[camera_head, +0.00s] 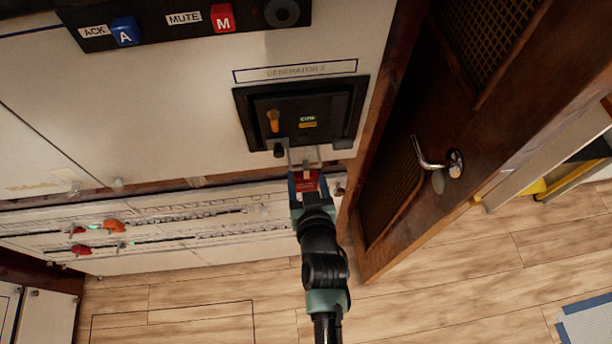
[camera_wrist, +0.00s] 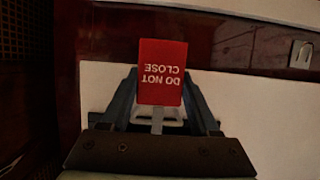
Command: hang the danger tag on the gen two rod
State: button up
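The red danger tag (camera_head: 307,181) is between the fingers of my gripper (camera_head: 308,188), just below the Generator 2 breaker (camera_head: 300,113). In the wrist view the tag (camera_wrist: 162,72) reads "DO NOT CLOSE" upside down, with my gripper's fingers (camera_wrist: 160,100) on either side of it. A pale, thin loop (camera_head: 304,164) stands above the tag, overlapping the breaker's lower edge. A short dark peg (camera_head: 279,150) shows just left of the loop and looks like the rod. I cannot tell whether the loop touches it.
An orange lever (camera_head: 273,120) is on the breaker. An alarm strip with a blue ACK button (camera_head: 126,31) and a red MUTE button (camera_head: 222,17) is above. A brown door (camera_head: 450,110) with a metal handle (camera_head: 436,158) stands close on the right. The wooden floor below is mostly clear.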

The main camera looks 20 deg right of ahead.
jog(key=o, duration=0.5)
jog(key=b+v, duration=0.1)
jog(key=v, duration=1.2)
jog(key=shift+f, duration=0.1)
